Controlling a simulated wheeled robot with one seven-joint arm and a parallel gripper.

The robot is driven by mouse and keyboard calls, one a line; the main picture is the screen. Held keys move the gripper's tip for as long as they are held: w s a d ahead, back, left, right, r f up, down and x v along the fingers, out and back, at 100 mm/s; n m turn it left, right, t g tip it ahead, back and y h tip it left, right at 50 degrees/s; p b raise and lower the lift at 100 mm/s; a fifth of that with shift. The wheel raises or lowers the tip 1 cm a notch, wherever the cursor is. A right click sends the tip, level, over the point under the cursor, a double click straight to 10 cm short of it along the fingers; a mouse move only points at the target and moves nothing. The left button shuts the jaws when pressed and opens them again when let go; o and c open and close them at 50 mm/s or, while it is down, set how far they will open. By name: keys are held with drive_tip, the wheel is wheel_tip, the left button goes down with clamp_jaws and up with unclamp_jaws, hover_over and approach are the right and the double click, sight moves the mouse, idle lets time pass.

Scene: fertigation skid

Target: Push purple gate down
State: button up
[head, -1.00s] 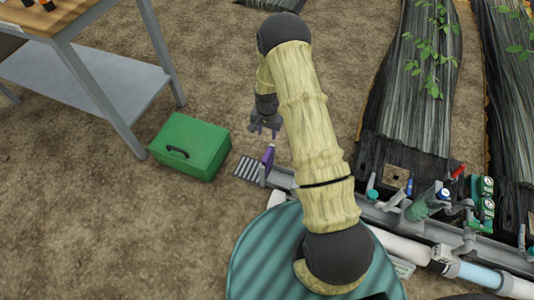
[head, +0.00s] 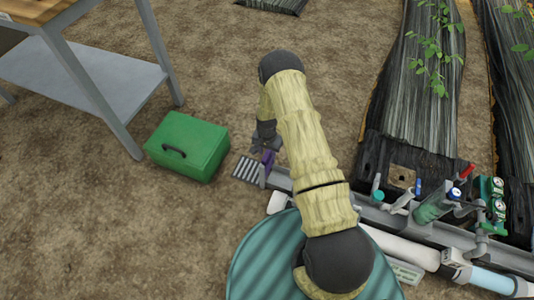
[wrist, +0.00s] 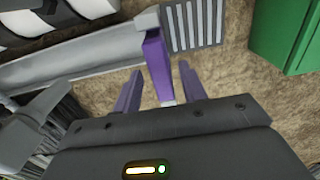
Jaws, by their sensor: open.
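The purple gate (wrist: 157,62) is an upright purple piece on the end of the grey channel, beside a slotted grate. In the wrist view its pale tip lies between the two fingers of my gripper (wrist: 160,88), which are spread apart with purple on them. In the head view the gate (head: 268,160) is partly hidden by my gripper (head: 264,148), which is right at it. I cannot tell whether a finger touches the gate.
A green box (head: 188,147) stands just left of the slotted grate (head: 248,170). The grey channel (head: 410,222) runs right, past valves and gauges. A metal-legged table (head: 85,75) stands at upper left. Bare soil lies above the gripper.

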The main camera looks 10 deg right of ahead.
drive_tip(key=shift+c, duration=0.4)
clamp_jaws()
wheel_tip(320, 180, down, 6)
drive_tip(key=shift+b, duration=1)
drive_tip(key=shift+o, duration=0.4)
unclamp_jaws()
drive_tip(key=shift+f, duration=0.1)
wheel_tip(320, 180, up, 18)
drive_tip(key=p, duration=0.7)
drive_tip(key=shift+f, duration=0.25)
